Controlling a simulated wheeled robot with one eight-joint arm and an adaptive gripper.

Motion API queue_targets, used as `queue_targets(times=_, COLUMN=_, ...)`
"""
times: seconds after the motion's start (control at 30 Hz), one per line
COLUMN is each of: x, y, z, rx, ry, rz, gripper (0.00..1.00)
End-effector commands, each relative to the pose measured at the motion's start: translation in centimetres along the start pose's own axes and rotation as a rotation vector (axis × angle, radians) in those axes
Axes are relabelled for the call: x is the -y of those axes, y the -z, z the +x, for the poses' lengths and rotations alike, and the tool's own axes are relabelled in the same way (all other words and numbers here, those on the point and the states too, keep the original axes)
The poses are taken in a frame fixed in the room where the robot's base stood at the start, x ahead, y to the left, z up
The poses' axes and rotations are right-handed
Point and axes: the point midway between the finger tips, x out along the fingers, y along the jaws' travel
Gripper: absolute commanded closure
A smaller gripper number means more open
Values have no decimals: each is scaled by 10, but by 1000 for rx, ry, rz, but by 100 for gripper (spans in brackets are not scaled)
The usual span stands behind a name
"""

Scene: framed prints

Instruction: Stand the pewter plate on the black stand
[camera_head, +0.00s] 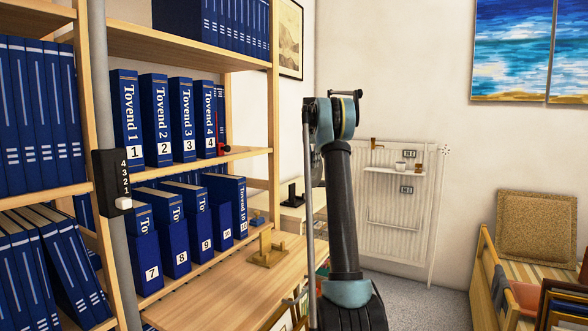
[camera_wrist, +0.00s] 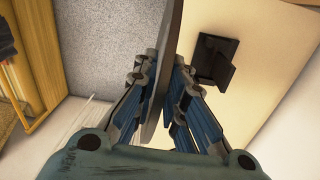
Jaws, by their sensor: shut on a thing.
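The pewter plate (camera_wrist: 167,45) is a grey disc seen nearly edge-on in the wrist view, running up out of the top of the picture. My gripper (camera_wrist: 163,75) is shut on it, with blue-padded fingers on both sides. The black stand (camera_wrist: 222,62) is to the right of the plate in the wrist view, on a cream surface, apart from the plate and below it. In the head view the black stand (camera_head: 292,196) is on a pale top left of my arm. My gripper and the plate cannot be made out there, with my arm in front.
Shelves of blue binders (camera_head: 155,120) fill the left. A wooden holder (camera_head: 268,250) sits on the wooden desk (camera_head: 225,295). A white radiator (camera_head: 392,205) with a small shelf is behind my arm. A wooden bench (camera_head: 490,275) with a cushion stands at right.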

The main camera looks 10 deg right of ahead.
Motion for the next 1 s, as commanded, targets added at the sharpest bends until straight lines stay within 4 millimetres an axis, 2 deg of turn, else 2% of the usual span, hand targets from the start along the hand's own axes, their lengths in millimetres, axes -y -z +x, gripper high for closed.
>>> queue_targets(times=0.03, x=15, y=7, z=1, rx=0, ry=4, rz=-9, gripper=100)
queue_targets(times=0.3, x=81, y=31, z=11, rx=-1, ry=29, rz=-45, gripper=100)
queue_targets(times=0.5, x=114, y=38, z=20, rx=-2, ry=41, rz=-65, gripper=100)
queue_targets(times=0.7, x=128, y=41, z=25, rx=-2, ry=47, rz=-73, gripper=100)
queue_targets(times=1.0, x=130, y=40, z=35, rx=-1, ry=48, rz=-75, gripper=100)
